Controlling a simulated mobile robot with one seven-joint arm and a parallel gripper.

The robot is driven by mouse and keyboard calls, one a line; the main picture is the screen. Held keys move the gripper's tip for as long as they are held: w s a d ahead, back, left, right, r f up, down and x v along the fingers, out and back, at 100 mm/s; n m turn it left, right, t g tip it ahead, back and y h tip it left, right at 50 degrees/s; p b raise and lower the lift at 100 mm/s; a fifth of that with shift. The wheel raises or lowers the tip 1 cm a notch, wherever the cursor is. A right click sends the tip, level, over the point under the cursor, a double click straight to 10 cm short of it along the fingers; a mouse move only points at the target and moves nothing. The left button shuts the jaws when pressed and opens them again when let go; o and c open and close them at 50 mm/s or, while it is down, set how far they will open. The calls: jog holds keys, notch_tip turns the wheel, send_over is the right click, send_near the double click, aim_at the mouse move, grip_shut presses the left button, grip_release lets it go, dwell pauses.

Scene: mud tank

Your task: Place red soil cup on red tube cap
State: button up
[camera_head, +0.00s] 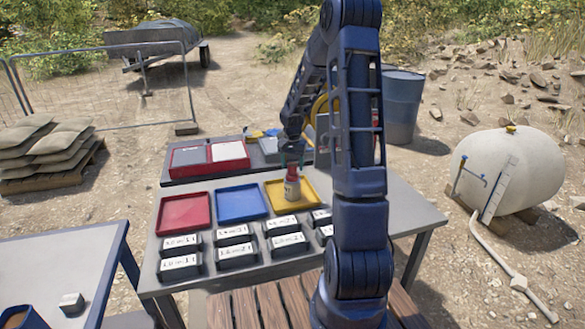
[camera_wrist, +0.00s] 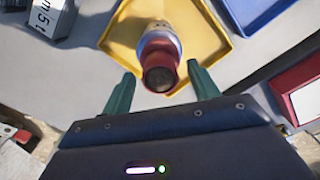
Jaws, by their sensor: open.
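A pale tube (camera_head: 292,190) stands on the yellow tray (camera_head: 277,204) on the grey table. A red part (camera_head: 292,174) is at its top. In the wrist view a red cup-like piece (camera_wrist: 157,58) with a dark brown round face sits over the pale body (camera_wrist: 160,33). I cannot tell where cup and cap meet. My gripper (camera_head: 291,162) is just above and around this red top. In the wrist view its green fingers (camera_wrist: 161,88) are open, one on each side, with gaps to the red piece. The tube's lower part is partly hidden.
A red tray (camera_head: 183,213) and a blue tray (camera_head: 241,202) lie left of the yellow tray. Several dark labelled blocks (camera_head: 236,256) stand in front. A red box (camera_head: 229,163) with a pale inside is behind. Bare table shows at the right.

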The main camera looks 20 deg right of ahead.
aim_at(292, 166)
notch_tip(292, 166, up, 10)
jog(key=s+a+r+n+t, duration=0.1)
jog(key=s+r+n, duration=0.1)
jog(key=s+r, duration=0.6)
jog(key=s+a+r+n+t, duration=0.1)
jog(key=s+r+n, duration=0.1)
jog(key=s, duration=1.2)
jog(key=s+a+r+n+t, duration=0.1)
jog(key=s+r, duration=0.3)
jog(key=s, duration=1)
jog(key=shift+s+r+n+t, duration=0.15)
jog(key=shift+s+n+t, duration=0.05)
jog(key=shift+n+t, duration=0.65)
